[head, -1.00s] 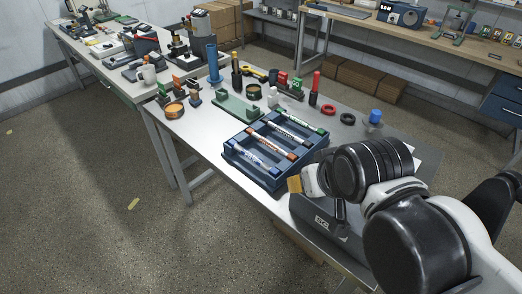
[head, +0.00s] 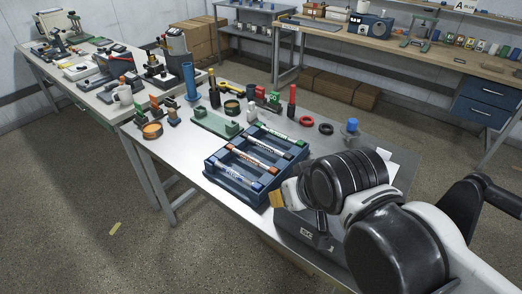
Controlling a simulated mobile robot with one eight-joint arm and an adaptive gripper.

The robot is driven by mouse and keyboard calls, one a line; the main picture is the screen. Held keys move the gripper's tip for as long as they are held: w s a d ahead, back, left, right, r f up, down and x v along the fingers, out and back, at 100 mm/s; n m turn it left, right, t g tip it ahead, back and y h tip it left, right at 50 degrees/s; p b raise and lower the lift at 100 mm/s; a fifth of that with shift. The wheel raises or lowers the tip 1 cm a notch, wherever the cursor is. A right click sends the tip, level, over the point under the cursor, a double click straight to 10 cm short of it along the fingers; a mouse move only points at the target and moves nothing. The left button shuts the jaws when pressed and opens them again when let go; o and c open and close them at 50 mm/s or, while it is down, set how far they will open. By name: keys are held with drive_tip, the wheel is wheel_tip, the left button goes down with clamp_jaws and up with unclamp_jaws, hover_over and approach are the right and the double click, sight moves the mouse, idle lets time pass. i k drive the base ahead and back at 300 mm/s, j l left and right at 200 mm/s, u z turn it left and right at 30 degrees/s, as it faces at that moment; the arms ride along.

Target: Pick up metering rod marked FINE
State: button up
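A blue tray (head: 216,176) on the near steel table holds several metering rods lying side by side. One rod has blue ends (head: 236,178), one has orange ends (head: 257,159), one looks dark (head: 266,147), and one has green ends (head: 274,134). Their printed labels are too small to read, so I cannot tell which is marked FINE. My gripper (head: 284,196) is at the tray's near right side, in front of a dark grey box. A tan tip shows, but its fingers are mostly hidden behind my arm. I see no rod in it.
A green stand (head: 215,123), blue cylinder (head: 189,81) and small bottles stand behind the tray. Red (head: 306,121) and black (head: 326,129) rings and a blue-capped container (head: 351,130) lie to the right. The dark grey box (head: 303,229) stands at the near edge.

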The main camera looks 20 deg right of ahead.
sight(256, 186)
drive_tip(key=i+j, duration=0.15)
drive_tip(key=j, duration=0.15)
drive_tip(key=i+j, duration=0.15)
drive_tip(key=j, duration=0.15)
drive_tip(key=i+j+z, duration=0.1)
drive_tip(key=j, duration=0.2)
drive_tip(key=i+j, duration=0.2)
drive_tip(key=j+z, duration=0.05)
drive_tip(key=j, duration=0.05)
